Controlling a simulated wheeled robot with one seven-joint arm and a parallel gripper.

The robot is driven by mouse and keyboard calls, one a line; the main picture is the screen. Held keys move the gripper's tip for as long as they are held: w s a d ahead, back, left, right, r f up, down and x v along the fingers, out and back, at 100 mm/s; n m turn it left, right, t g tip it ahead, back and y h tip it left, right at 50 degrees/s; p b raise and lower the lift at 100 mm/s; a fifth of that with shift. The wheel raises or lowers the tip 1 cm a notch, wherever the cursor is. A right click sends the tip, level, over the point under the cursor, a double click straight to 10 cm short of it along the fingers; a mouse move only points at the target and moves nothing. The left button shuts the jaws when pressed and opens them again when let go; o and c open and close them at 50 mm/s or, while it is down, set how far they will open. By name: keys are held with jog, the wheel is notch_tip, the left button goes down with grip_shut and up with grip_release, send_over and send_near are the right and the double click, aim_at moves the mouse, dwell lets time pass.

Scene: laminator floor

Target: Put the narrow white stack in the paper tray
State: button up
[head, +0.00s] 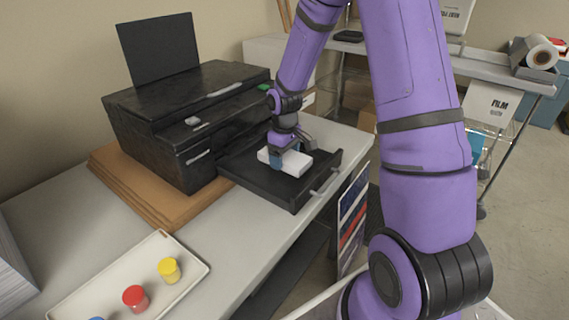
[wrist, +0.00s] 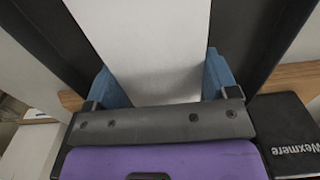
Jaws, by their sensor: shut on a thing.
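The narrow white stack (head: 302,162) is at the black paper tray (head: 262,186), which sticks out from the front of the black printer (head: 180,110). My gripper (head: 287,160) points down over the tray and is shut on the stack. In the wrist view the stack (wrist: 150,45) runs between the two blue fingers of my gripper (wrist: 165,85), with dark tray surfaces on both sides. The stack lies within the tray's outline, but I cannot tell whether its underside touches the tray floor.
The printer stands on a brown board (head: 130,190) on a grey table. A white tray (head: 65,300) with yellow (head: 169,270), red (head: 135,298) and blue pieces lies at the front left. A shelf (head: 500,72) with a film box (head: 490,103) and rolls stands at the back right.

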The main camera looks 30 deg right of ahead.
jog(key=shift+f, duration=1.35)
jog(key=shift+f, duration=0.1)
jog(key=o, duration=1)
notch_tip(320, 180, up, 12)
jog(key=shift+r, duration=0.2)
notch_tip(320, 180, up, 8)
jog(key=t, duration=0.1)
send_over(285, 155)
jog(key=s+a, duration=0.2)
jog(key=s, duration=0.2)
jog(key=s+a+r+m+t, duration=0.1)
jog(key=s+r, duration=0.3)
jog(key=s, duration=0.3)
jog(key=s+a+r+m+t, duration=0.1)
jog(key=s+r, duration=0.3)
jog(key=s, duration=0.4)
jog(key=s+a+r+m+t, duration=0.2)
jog(key=s+a+r, duration=0.1)
jog(key=s, duration=0.5)
jog(key=shift+s+a+r, duration=0.2)
jog(key=shift+r, duration=0.5)
